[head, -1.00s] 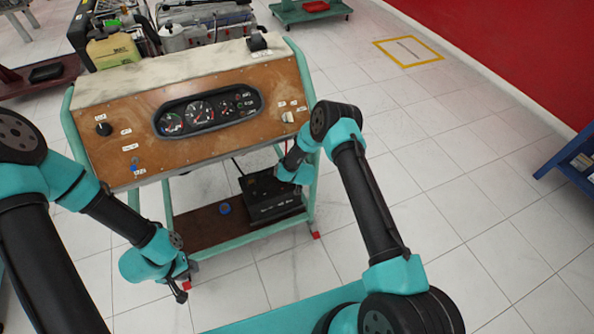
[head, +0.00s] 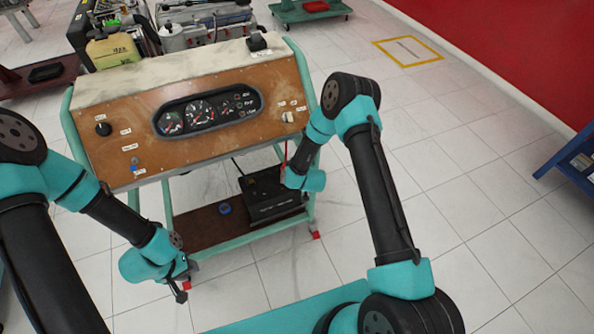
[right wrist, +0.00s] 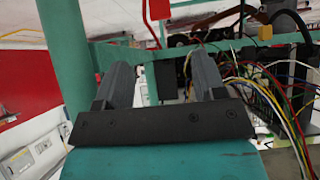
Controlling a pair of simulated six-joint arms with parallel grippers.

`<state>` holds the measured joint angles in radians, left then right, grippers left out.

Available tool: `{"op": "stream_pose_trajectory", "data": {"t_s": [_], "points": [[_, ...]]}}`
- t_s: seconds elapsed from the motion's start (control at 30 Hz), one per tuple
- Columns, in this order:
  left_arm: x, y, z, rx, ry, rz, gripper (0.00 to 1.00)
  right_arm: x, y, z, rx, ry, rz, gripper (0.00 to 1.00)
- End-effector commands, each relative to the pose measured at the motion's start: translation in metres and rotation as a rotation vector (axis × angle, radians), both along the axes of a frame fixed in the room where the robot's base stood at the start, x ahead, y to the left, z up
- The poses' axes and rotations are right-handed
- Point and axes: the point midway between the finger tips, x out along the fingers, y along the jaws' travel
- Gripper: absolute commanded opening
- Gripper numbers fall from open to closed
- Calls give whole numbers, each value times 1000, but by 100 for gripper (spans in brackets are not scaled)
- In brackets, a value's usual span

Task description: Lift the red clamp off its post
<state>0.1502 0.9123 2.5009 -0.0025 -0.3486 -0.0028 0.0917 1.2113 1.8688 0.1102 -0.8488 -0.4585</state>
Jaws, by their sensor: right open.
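The black battery (head: 272,206) sits on the lower shelf of the gauge trolley in the head view. A thin red cable (head: 286,150) hangs down behind my right wrist. I cannot make out the red clamp itself or its post. In the right wrist view, the red cable (right wrist: 146,14) loops down past a green frame bar.
The gauge panel (head: 240,133) slopes above the shelf (head: 200,232), which holds a blue cap (head: 225,208). The green trolley frame (head: 307,85) stands close to my right wrist. Coloured wires (right wrist: 270,85) crowd the right of the wrist view.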

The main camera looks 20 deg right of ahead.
Motion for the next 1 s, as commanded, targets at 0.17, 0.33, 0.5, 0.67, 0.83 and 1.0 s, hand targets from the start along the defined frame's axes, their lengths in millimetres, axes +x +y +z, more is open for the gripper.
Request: {"op": "stream_pose_trajectory", "data": {"t_s": [0.17, 0.33, 0.5, 0.67, 0.83, 1.0], "points": [[0, 0, 0, 0, 0, 0, 36, 0, 0, 0, 0, 0, 0, 64], [0, 0, 0, 0, 0, 0, 36, -1, 0, 0, 2, 5, 0, 64], [0, 0, 0, 0, 0, 0, 36, -27, 0, 1, 47, 82, 4, 64], [0, 0, 0, 0, 0, 0, 36, -92, 0, 9, 147, 273, 2, 64], [0, 0, 0, 0, 0, 0, 36, -190, 0, 29, 263, 544, -23, 64], [0, 0, 0, 0, 0, 0, 36, -269, 0, 52, 332, 755, -56, 64]]}}
